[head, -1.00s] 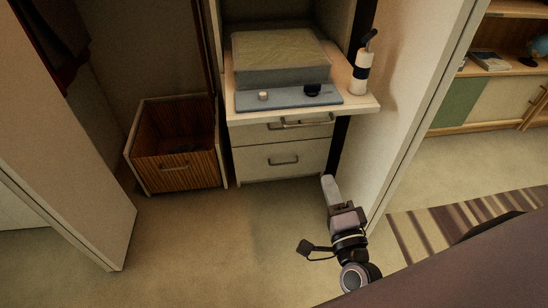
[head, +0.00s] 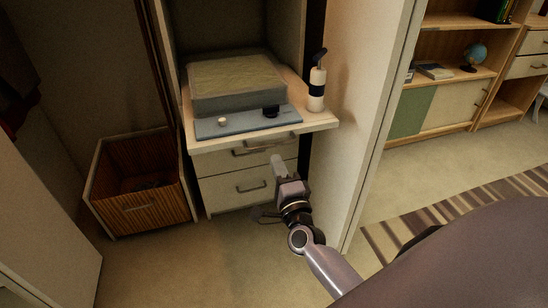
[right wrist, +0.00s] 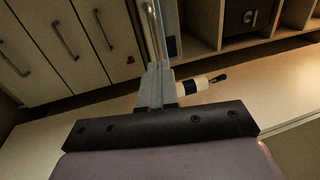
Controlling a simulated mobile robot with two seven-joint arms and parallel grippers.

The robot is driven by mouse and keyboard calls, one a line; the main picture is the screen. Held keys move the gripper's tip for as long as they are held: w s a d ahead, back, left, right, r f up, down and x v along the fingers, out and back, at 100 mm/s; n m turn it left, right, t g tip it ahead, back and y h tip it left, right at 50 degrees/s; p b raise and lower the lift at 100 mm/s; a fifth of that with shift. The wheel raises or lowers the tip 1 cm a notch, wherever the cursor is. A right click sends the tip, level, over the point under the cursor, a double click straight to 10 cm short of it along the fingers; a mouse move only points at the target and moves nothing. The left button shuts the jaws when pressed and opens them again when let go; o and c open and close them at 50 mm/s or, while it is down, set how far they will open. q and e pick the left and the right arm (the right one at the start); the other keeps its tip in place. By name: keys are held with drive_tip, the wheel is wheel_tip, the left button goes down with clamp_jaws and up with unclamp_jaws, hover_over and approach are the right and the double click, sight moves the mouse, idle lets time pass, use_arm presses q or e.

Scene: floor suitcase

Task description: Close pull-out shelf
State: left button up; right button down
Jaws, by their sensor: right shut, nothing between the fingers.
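The pull-out shelf (head: 318,122) is a pale board that sticks out of the closet above two white drawers (head: 236,188). It carries a box with a yellowish top (head: 237,77), a blue-grey mat (head: 212,128) with small items, and a white and black pump bottle (head: 317,88). My right gripper (head: 277,162) is shut and empty. In the head view it appears below the shelf's front edge, in front of the drawers. In the right wrist view, the shut fingers (right wrist: 156,88) point toward the closet, with the bottle (right wrist: 192,84) beside them. My left gripper is out of view.
A door (head: 40,235) is at the far left. Carpet (head: 200,265) in front is free.

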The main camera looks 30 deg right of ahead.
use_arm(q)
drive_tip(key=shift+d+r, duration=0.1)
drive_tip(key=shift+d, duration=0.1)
use_arm(e)
drive_tip(key=shift+x, duration=1.45)
drive_tip(key=shift+w, duration=0.1)
